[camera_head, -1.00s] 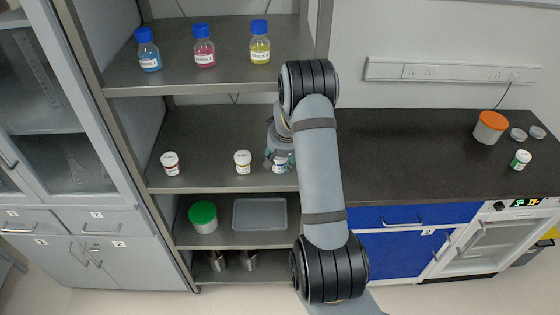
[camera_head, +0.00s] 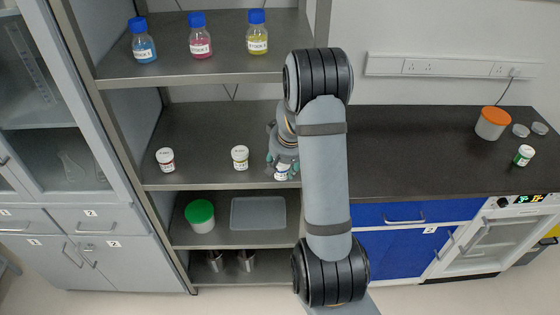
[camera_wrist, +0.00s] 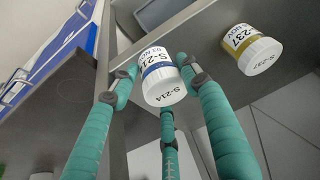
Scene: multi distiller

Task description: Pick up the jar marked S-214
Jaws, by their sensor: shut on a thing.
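The jar marked S-214 (camera_wrist: 162,85) is small, with a white lid and a blue-banded label; the marking reads clearly in the wrist view. My gripper (camera_wrist: 156,82) is shut on it, with its teal fingers around its sides. In the head view the jar (camera_head: 281,174) shows just below my gripper (camera_head: 283,162), at the right end of the middle shelf near its front edge. I cannot tell whether it touches the shelf.
A jar marked S-237 (camera_wrist: 250,50) stands beside it, also seen in the head view (camera_head: 240,157). Another white-lidded jar (camera_head: 165,159) stands further left. Three blue-capped bottles, including the yellow one (camera_head: 257,35), stand on the shelf above. The black counter (camera_head: 410,150) is mostly clear.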

